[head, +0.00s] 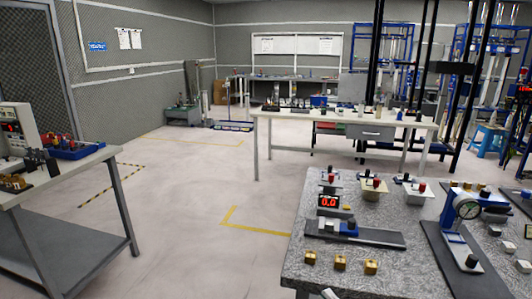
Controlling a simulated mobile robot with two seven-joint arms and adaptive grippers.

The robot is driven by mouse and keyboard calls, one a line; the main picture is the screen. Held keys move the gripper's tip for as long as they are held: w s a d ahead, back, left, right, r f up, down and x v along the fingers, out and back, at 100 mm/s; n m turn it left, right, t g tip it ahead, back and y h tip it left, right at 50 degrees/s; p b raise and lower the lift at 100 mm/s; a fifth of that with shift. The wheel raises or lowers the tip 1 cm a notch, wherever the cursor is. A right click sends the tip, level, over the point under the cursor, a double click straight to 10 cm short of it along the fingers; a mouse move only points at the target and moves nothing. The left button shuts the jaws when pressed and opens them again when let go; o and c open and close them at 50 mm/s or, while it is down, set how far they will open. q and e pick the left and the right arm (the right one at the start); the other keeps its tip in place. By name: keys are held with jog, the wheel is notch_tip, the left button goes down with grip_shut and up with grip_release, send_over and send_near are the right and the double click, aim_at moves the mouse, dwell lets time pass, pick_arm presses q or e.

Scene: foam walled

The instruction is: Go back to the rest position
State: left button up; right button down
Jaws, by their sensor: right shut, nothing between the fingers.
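My right gripper (329,293) shows only as a small pale tip at the bottom edge, by the front left part of the grey speckled table (297,262). It is shut, with nothing seen held in it. Most of it is cut off by the frame. My left gripper is not in view.
The speckled table holds a red-digit display (328,202), a dial gauge stand (467,210) and several small brass blocks (340,262). A grey workbench (75,178) stands at left, a long white bench (290,117) behind. The floor (185,205) between them is clear.

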jog(key=s+d+f+m+g+h, duration=0.2)
jog(key=s+f+m, duration=0.3)
jog(key=f, duration=0.4)
jog(key=s+d+f+m+g+h, duration=0.2)
jog(key=s+f+m, duration=0.3)
jog(key=f, duration=0.4)
jog(key=s+d+f+m+g+h, duration=0.2)
jog(key=s+f+m+h, duration=0.2)
jog(key=f, duration=0.5)
jog(key=shift+s+f+m+h+p, duration=0.25)
jog(key=shift+s+m+p, duration=0.35)
jog(key=shift+s, duration=0.55)
